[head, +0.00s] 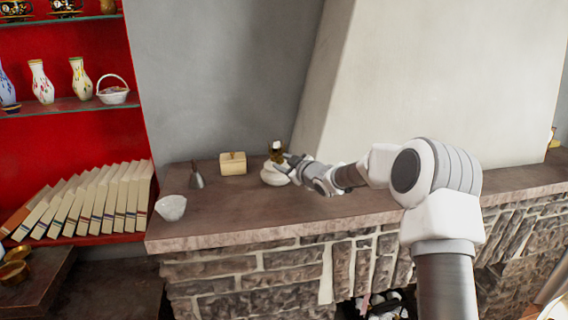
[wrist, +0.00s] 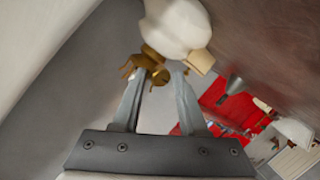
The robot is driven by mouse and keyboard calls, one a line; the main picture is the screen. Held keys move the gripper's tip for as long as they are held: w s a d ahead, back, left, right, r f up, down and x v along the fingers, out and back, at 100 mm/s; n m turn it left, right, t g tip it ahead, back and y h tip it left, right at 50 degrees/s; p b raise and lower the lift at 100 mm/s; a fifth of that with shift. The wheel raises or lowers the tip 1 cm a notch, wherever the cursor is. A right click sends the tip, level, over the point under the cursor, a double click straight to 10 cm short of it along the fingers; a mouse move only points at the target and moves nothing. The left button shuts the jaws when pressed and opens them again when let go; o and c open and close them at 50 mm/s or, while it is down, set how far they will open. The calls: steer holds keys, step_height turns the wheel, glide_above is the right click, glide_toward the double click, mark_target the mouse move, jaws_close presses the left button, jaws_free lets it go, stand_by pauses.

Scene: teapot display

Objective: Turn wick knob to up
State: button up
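An oil lamp with a white rounded body (head: 274,177) and a brass burner (head: 276,151) stands on the stone mantel (head: 240,220). In the wrist view its white body (wrist: 178,22) is at the top, with the brass burner (wrist: 150,55) just below. A small round brass piece (wrist: 151,76), which looks like the wick knob, shows near my fingertips. My gripper (wrist: 159,70) is at the burner, its two fingers apart with a gap between the tips. In the head view my gripper (head: 287,165) reaches the lamp from the right. I cannot tell whether a finger touches the knob.
A cream box (head: 233,163) stands left of the lamp, then a grey cone-shaped object (head: 196,176) and a white bowl (head: 171,207). A pale sloping chimney wall (head: 400,80) rises behind. Red shelves with vases and books are at the far left.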

steer(key=shift+o, duration=1.1)
steer(key=b+v, duration=0.3)
steer(key=v, duration=1.4)
steer(key=shift+d, duration=0.15)
steer(key=shift+s+r, duration=0.15)
steer(key=s+d+r+m+g+h, duration=0.1)
steer(key=s+d+m+h, duration=0.3)
steer(key=s, duration=0.3)
steer(key=s+d+r+m+g+h, duration=0.1)
steer(key=s+d+m+g+h, duration=0.15)
steer(key=s+m+h, duration=0.35)
steer(key=s+f+m+g+y, duration=0.1)
steer(key=s+g, duration=0.1)
steer(key=s, duration=1)
steer(key=s+f+m+g+y+b, duration=0.1)
steer(key=s+f+g, duration=0.1)
steer(key=s, duration=1.1)
steer(key=shift+f, duration=0.3)
